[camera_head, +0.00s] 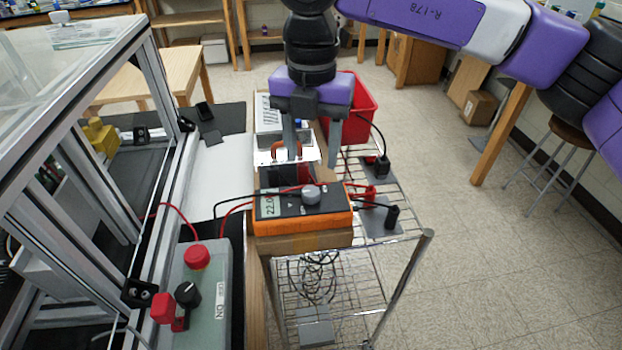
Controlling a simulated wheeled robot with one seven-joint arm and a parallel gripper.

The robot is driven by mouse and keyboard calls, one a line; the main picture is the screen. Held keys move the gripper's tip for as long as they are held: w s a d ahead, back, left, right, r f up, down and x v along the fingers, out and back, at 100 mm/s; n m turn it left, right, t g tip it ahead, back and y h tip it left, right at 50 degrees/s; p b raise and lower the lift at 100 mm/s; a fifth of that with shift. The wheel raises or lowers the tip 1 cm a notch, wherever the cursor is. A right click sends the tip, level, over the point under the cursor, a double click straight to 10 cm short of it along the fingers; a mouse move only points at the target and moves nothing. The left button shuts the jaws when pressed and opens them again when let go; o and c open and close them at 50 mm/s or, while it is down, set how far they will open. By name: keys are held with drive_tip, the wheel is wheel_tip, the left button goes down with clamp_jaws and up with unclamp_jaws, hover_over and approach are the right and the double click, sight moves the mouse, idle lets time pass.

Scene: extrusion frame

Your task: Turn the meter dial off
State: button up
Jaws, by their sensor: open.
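The orange meter (302,222) lies on a brown cardboard box at the front of the wire cart. Its grey dial (311,195) stands up from the dark face, right of the lit display (268,206), which reads about 22.0. My gripper (312,158) points down from above, behind the meter as seen here. Its two grey fingers are apart and nothing shows held between them. The fingers appear apart from the dial; the exact gap in depth is hard to tell. The dial's pointer direction is too small to read.
Red and black leads run from the meter to clips on grey plates (380,222) at right. A red bin (355,105) stands behind my gripper. At left are the extrusion frame (75,215) and a grey control box (205,300) with a red button (197,257).

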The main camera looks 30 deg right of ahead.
sight(312, 190)
drive_tip(key=shift+f+p, duration=0.4)
drive_tip(key=shift+f, duration=3.5)
clamp_jaws()
